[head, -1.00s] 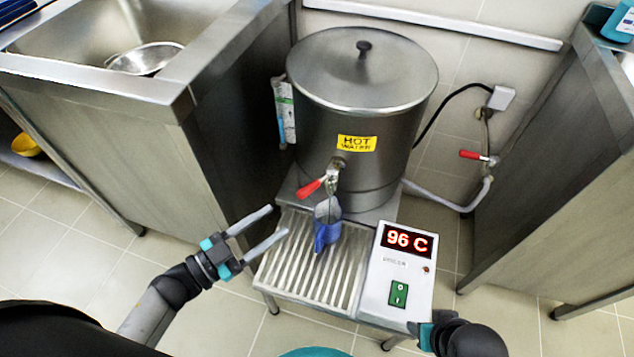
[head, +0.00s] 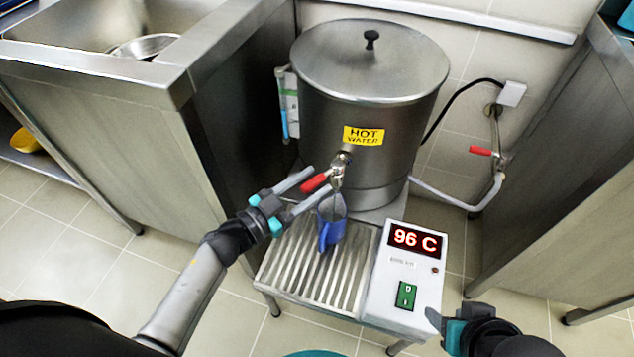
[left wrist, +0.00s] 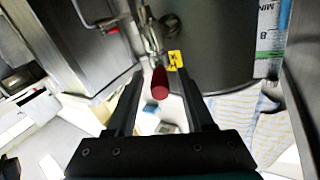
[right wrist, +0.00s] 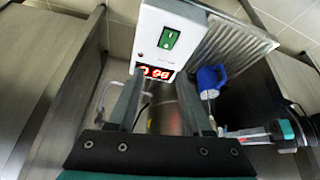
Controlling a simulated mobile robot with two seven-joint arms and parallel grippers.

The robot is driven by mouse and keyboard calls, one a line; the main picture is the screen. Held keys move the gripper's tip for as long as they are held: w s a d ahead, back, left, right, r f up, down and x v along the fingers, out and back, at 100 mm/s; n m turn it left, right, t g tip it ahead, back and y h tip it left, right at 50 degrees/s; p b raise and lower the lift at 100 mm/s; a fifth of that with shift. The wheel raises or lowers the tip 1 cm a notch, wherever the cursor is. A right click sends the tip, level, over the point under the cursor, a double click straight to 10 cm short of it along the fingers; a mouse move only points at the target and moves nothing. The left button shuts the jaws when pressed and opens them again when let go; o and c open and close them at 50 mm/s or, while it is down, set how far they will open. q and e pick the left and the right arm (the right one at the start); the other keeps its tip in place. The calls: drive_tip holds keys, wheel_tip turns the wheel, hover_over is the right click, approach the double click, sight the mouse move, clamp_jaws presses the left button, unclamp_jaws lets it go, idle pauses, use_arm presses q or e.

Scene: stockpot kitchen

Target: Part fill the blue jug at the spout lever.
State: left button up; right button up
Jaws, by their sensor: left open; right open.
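The blue jug (head: 331,232) stands on the ribbed drip tray (head: 300,262) under the boiler's spout (head: 338,174). Its water level cannot be made out. The red spout lever (head: 314,183) sticks out from the tap, level with my left gripper (head: 317,182). In the left wrist view the lever (left wrist: 160,84) shows between the open, parallel fingers; I cannot tell whether they touch it. My right gripper (head: 441,318) is open and empty beside the control box. The right wrist view shows the jug (right wrist: 209,80) beyond its fingers.
The steel boiler (head: 368,110) stands behind the tray with a "HOT WATER" label. A control box (head: 405,275) reads 96 C and has a green switch. A sink counter (head: 110,130) is at left, another counter (head: 560,170) at right. A second red-handled valve (head: 482,151) is on the wall pipe.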

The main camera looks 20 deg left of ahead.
use_arm(q)
drive_tip(key=shift+x, duration=0.9)
drive_tip(key=shift+c, duration=0.2)
clamp_jaws()
idle(0.8)
